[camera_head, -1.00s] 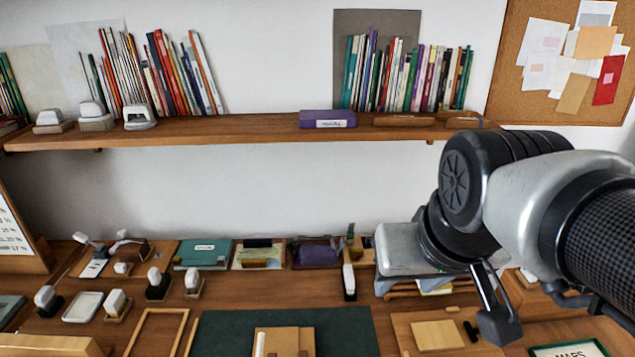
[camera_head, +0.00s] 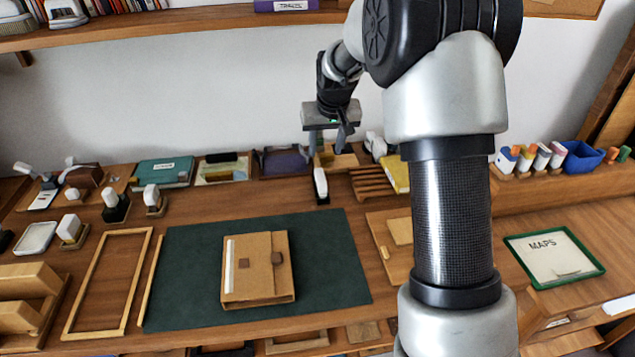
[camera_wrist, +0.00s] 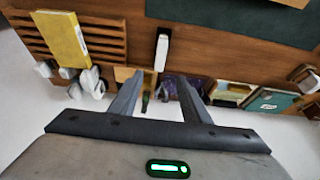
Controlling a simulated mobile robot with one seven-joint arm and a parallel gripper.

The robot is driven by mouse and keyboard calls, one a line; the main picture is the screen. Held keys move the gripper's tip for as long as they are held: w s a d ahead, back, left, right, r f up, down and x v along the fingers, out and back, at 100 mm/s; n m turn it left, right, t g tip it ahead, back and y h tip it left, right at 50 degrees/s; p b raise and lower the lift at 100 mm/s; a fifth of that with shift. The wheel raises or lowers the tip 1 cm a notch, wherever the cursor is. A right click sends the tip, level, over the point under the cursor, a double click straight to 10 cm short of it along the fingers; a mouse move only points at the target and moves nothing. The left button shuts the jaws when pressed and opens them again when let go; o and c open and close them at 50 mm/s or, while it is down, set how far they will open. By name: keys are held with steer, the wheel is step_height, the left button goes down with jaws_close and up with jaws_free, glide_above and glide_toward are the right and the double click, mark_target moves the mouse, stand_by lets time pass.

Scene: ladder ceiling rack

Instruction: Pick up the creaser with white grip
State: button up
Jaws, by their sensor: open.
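A slim tool with a white grip and black end (camera_head: 320,184) stands on the desk behind the green mat; it looks like the creaser, though other white-gripped tools are on the left. It also shows in the wrist view (camera_wrist: 162,52), beyond my fingertips. My gripper (camera_head: 327,147) is open and empty, pointing down above the back of the desk, behind and above this tool. In the wrist view my gripper (camera_wrist: 158,80) has its fingers spread, with a wooden block and a green-handled item seen between them. Nothing touches the white grip that I can see.
A slatted wooden rack (camera_head: 372,183) with a yellow book (camera_head: 396,172) stands just right of the tool. A purple pouch (camera_head: 283,161) lies to its left. The green mat (camera_head: 335,255) in front bears a tan folder (camera_head: 257,268). A shelf (camera_head: 215,17) runs above.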

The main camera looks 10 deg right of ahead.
mark_target(321, 177)
steer(key=b+x, duration=0.1)
steer(key=x, duration=1.5)
steer(key=shift+s+a+f, duration=0.1)
steer(key=shift+f, duration=0.1)
jaws_close()
